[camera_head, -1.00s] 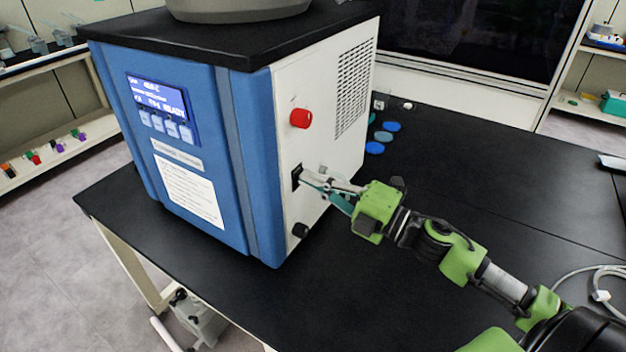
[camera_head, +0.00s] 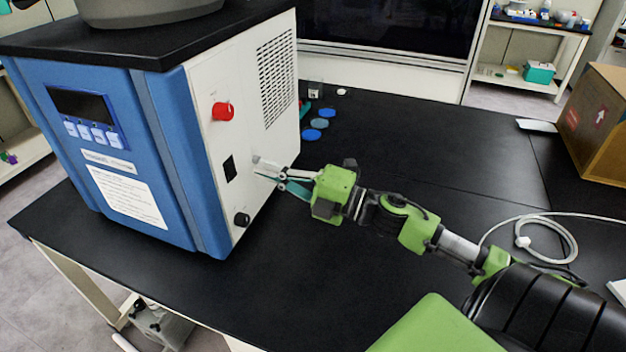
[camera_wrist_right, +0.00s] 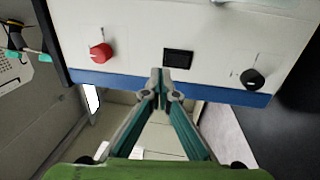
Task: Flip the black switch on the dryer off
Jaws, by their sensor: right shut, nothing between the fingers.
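The freeze dryer (camera_head: 165,215) is a blue and white box with a black top on the black table. Its black switch (camera_head: 229,168) is on the white side panel, below the red knob (camera_head: 223,111) and above a black knob (camera_head: 241,219). The switch also shows in the right wrist view (camera_wrist_right: 178,59). The dryer's display (camera_head: 82,104) is dark. My right gripper (camera_head: 258,168) is shut and empty, just to the right of the switch and apart from it. In the right wrist view its closed fingertips (camera_wrist_right: 160,74) are just below the switch. My left gripper is not in view.
Blue discs (camera_head: 312,134) lie on the table behind my right gripper. A cardboard box (camera_head: 598,125) and a white cable (camera_head: 545,237) are at the right. The table middle is mostly clear.

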